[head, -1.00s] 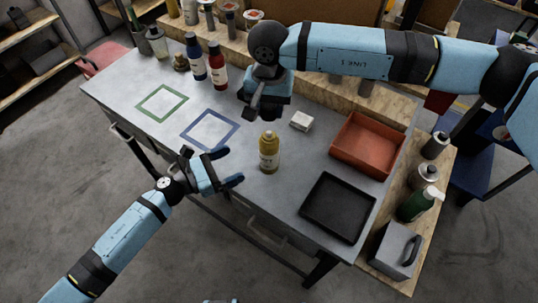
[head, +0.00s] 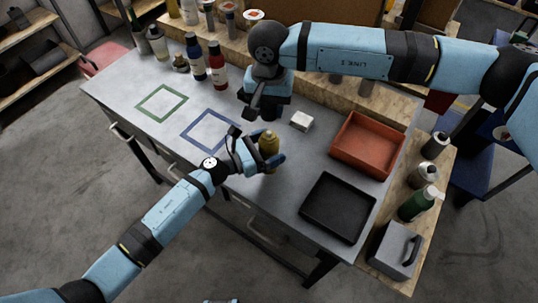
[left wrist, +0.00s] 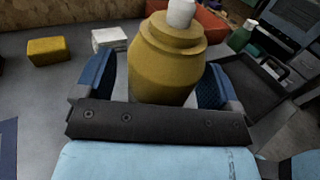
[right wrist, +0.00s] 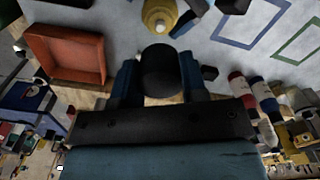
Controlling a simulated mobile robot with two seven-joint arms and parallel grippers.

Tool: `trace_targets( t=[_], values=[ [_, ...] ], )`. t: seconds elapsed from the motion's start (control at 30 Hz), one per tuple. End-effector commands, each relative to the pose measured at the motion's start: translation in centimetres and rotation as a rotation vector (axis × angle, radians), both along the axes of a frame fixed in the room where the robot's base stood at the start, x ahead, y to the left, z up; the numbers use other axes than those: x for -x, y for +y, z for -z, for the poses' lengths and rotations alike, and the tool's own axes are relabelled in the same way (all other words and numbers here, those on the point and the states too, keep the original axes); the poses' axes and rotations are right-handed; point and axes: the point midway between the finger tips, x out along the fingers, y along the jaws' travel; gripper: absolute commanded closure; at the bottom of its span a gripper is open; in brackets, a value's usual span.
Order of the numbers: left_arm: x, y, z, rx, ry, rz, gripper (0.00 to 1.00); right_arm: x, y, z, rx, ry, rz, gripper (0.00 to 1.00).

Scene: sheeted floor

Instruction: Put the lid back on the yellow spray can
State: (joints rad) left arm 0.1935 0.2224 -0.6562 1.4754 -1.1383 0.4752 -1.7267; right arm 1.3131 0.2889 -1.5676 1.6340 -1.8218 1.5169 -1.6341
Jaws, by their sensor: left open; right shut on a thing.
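The yellow spray can (head: 268,143) stands upright on the grey table, its white nozzle bare on top. My left gripper (head: 258,146) is open, with its fingers on either side of the can; in the left wrist view the can (left wrist: 165,65) fills the space between the blue fingertips. I cannot tell if they touch it. My right gripper (head: 262,108) is above the table, behind the can. In the right wrist view it is shut on a dark round lid (right wrist: 160,70), with the can (right wrist: 158,14) beyond it.
A white box (head: 301,121), an orange tray (head: 340,152) and a black tray (head: 310,205) lie right of the can. A yellow block (left wrist: 48,51) shows in the left wrist view. Blue (head: 190,142) and green (head: 145,112) square outlines on the left are empty. Bottles stand behind.

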Motion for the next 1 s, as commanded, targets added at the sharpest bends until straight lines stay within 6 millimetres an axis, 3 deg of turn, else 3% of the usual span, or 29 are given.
trace_targets(
  t=[0.2,0.27,0.53,0.67,1.0],
  values=[
    [0.0,0.0,0.0,0.000,0.000,0.000,0.12,0.0,0.0,0.0,0.000,0.000,0.000,0.82],
    [0.0,0.0,0.0,0.000,0.000,0.000,0.23,0.0,0.0,0.0,0.000,0.000,0.000,0.82],
    [0.0,0.0,0.0,0.000,0.000,0.000,0.85,0.0,0.0,0.0,0.000,0.000,0.000,0.82],
    [0.0,0.0,0.0,0.000,0.000,0.000,0.85,0.0,0.0,0.4,0.000,0.001,0.000,0.82],
    [0.0,0.0,0.0,0.000,0.000,0.000,0.85,0.1,0.0,4.8,0.001,0.001,0.000,0.82]
  ],
)
